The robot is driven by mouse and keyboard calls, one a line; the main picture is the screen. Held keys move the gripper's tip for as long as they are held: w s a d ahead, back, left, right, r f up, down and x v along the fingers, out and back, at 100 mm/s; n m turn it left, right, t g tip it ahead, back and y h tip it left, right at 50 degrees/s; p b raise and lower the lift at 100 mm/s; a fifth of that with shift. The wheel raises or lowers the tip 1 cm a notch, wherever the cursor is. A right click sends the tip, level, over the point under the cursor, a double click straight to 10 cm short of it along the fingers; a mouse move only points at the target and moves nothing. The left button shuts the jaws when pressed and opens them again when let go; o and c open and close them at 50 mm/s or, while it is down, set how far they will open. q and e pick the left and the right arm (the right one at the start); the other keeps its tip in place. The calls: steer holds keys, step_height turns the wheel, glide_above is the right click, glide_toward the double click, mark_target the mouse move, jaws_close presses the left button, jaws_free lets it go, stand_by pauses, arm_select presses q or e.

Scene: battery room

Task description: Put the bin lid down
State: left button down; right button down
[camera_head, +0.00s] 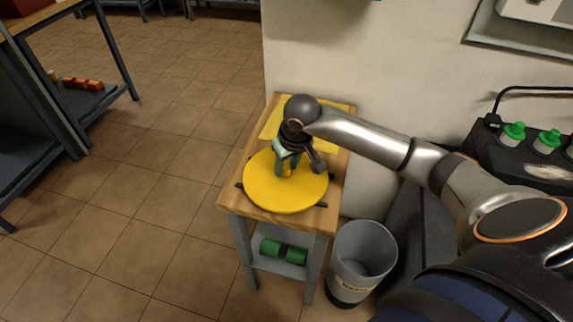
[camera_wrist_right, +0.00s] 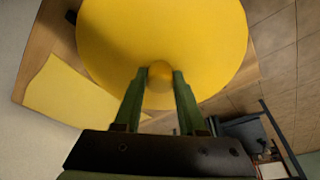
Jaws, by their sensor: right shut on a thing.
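The bin lid (camera_head: 262,192) is a round yellow disc over the top of a small wooden table (camera_head: 232,200). It also fills the upper part of the right wrist view (camera_wrist_right: 205,45). The open grey bin (camera_head: 365,250) stands on the floor to the right of the table. My left gripper is not in view.
A yellow sheet (camera_head: 271,124) lies on the table behind the lid. Small dark pieces show at the lid's edge. A green roll (camera_head: 283,250) lies on the shelf below. A black unit with green caps (camera_head: 514,131) is at right. The left floor is clear.

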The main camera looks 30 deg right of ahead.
steer(key=shift+c, duration=2.4)
jaws_free()
steer(key=shift+f, duration=0.15)
